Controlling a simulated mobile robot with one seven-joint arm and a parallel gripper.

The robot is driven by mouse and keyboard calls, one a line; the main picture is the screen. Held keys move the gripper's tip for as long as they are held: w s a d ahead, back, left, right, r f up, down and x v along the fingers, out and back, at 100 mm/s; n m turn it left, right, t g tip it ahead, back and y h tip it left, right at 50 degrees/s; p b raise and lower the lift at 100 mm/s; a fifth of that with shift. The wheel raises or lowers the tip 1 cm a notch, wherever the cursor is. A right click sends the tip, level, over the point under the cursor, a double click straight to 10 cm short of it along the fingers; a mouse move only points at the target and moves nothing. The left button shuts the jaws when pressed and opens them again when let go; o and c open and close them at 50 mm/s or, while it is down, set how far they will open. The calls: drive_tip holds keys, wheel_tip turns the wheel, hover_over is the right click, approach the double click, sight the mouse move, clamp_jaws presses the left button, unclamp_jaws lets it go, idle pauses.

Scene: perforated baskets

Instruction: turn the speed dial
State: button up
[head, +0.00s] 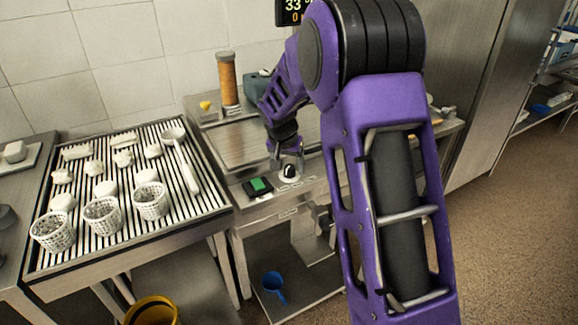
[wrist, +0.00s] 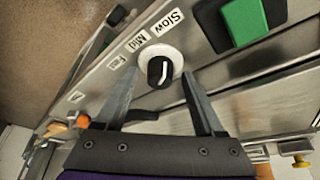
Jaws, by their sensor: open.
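The speed dial (wrist: 160,69) is a black knob on a white round base, set in a metal panel. Labels "Slow", "Mid" and "Fast" sit beside it in the wrist view, and the white mark on the knob shows. In the head view the dial (head: 289,172) is on the front of the metal machine. My gripper (wrist: 157,88) is open, with its two fingers on either side of the dial in the picture. I cannot tell whether they touch it. In the head view my gripper (head: 287,160) is just above and beside the dial.
A green button (head: 258,186) is left of the dial; it also shows in the wrist view (wrist: 244,22). A slatted drain table (head: 120,245) with white perforated baskets (head: 103,215) and a ladle (head: 182,160) stands at left. A blue jug (head: 273,286) sits on the lower shelf.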

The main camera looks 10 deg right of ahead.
clamp_jaws()
drive_tip(key=shift+n, duration=0.3)
drive_tip(key=n+p, duration=0.1)
drive_tip(key=n+y+p, duration=0.1)
drive_tip(key=n, duration=0.1)
drive_tip(key=n+y+p, duration=0.1)
drive_tip(key=shift+s+d+r, duration=0.1)
drive_tip(key=shift+d+r, duration=0.1)
drive_tip(key=shift+d, duration=0.05)
drive_tip(key=n+p, duration=0.2)
drive_tip(key=n+y+p, duration=0.1)
drive_tip(key=n, duration=0.1)
drive_tip(key=shift+d+n+y+p, duration=0.1)
drive_tip(key=shift+n+y+p, duration=0.2)
drive_tip(key=shift+n+p, duration=0.1)
drive_tip(key=shift+f+n+y+p, duration=0.15)
drive_tip(key=shift+n+y+p, duration=0.4)
drive_tip(key=shift+n, duration=0.55)
